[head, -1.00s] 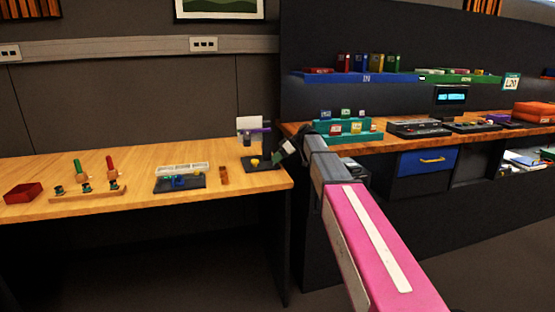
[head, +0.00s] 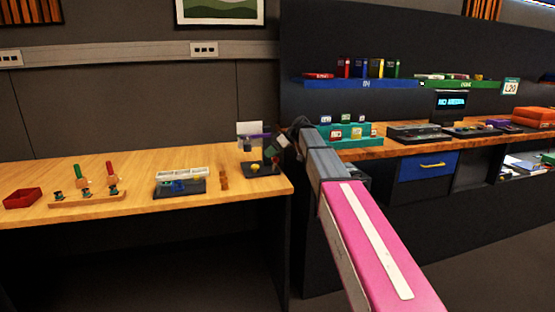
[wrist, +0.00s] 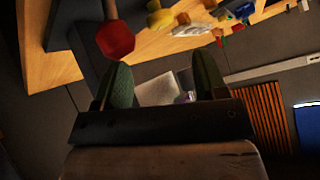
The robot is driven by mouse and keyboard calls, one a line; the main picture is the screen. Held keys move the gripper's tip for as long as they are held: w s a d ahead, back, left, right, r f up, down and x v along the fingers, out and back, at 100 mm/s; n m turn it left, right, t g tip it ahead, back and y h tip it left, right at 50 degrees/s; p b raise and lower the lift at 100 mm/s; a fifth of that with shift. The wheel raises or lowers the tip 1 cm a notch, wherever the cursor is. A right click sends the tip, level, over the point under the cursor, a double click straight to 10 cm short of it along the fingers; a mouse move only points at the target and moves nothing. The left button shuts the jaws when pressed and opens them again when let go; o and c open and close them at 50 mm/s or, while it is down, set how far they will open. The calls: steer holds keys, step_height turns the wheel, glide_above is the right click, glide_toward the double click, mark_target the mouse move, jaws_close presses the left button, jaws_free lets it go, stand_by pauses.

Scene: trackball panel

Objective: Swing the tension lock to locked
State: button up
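The trackball panel, a dark base (head: 258,170) with a yellow ball (head: 255,168), sits near the right end of the wooden table in the head view. My gripper (head: 270,148) is just above it, small and partly hidden. In the wrist view my gripper (wrist: 163,78) has its two green fingers spread apart, with nothing clearly held between them. A red knob on a shaft (wrist: 116,40) is close beyond the left finger; it may be the tension lock's handle, but I cannot tell its setting. A yellow part (wrist: 159,17) is farther off.
A dark partition (head: 340,40) stands behind and right. The table's front edge is close to the panel.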

steer(key=s+a+r, duration=0.5)
steer(key=s, duration=0.1)
steer(key=shift+s+a, duration=0.15)
steer(key=shift+a, duration=0.2)
steer(key=shift+c, duration=0.3)
steer(key=c, duration=0.5)
steer(key=shift+a+f+h, duration=0.1)
steer(key=shift+f+h, duration=0.05)
steer(key=shift+h, duration=0.15)
jaws_close()
step_height(320, 180, up, 3)
steer(key=w+d+n+t+h, duration=0.2)
steer(key=d+n+t+h, duration=0.15)
steer(key=n+h, duration=0.8)
steer(key=shift+h, duration=0.25)
steer(key=x, duration=0.9)
steer(key=shift+w+a+f, duration=0.3)
steer(key=shift+w+f, duration=0.05)
steer(key=shift+w, duration=0.15)
